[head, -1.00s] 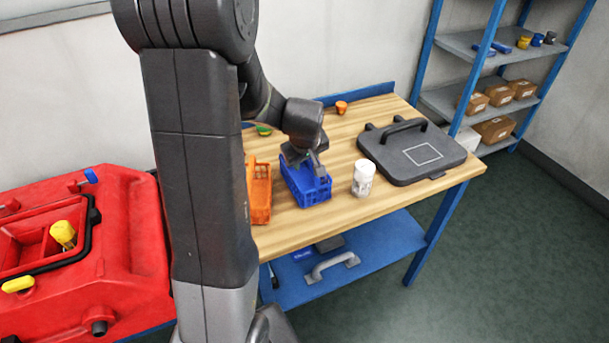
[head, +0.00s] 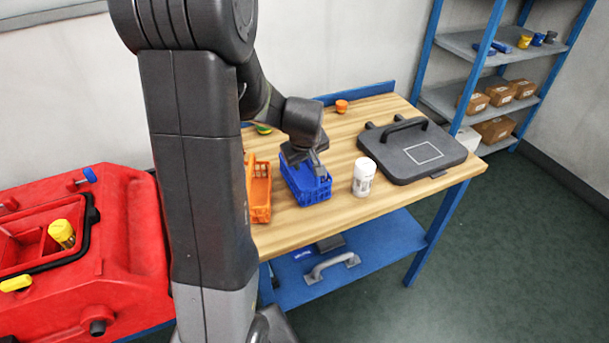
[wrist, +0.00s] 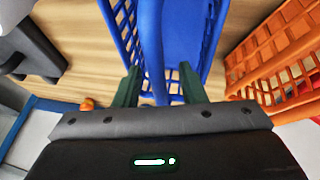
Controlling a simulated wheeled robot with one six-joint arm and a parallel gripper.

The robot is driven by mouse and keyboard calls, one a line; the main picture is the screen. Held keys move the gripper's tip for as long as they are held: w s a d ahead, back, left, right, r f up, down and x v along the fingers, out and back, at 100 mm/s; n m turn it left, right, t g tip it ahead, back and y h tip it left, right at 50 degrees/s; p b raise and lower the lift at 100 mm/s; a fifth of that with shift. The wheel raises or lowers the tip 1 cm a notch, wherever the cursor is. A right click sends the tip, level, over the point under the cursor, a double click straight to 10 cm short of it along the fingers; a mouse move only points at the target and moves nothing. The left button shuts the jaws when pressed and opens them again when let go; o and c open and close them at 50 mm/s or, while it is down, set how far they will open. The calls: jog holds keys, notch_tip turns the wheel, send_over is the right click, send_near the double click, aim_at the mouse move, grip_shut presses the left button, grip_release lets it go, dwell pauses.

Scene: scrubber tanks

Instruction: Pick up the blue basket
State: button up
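The blue basket (head: 312,193) stands upright on the wooden table, between an orange basket and a white bottle. My gripper (head: 318,170) is right over it, pointing down, with the fingers at its top. In the wrist view the blue basket (wrist: 185,40) fills the upper middle. My gripper's two dark green fingers (wrist: 160,85) are spread apart there, with a blue upright part of the basket between them. I see no clear grip on it. The fingertips' lower ends are partly hidden in the head view.
The orange basket (head: 260,190) stands close on the left; the white bottle (head: 363,178) is close on the right. A dark grey case (head: 415,155) lies farther right. A small orange item (head: 341,106) is at the back. A red tank (head: 130,235) stands left of the table.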

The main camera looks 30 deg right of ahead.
grip_shut()
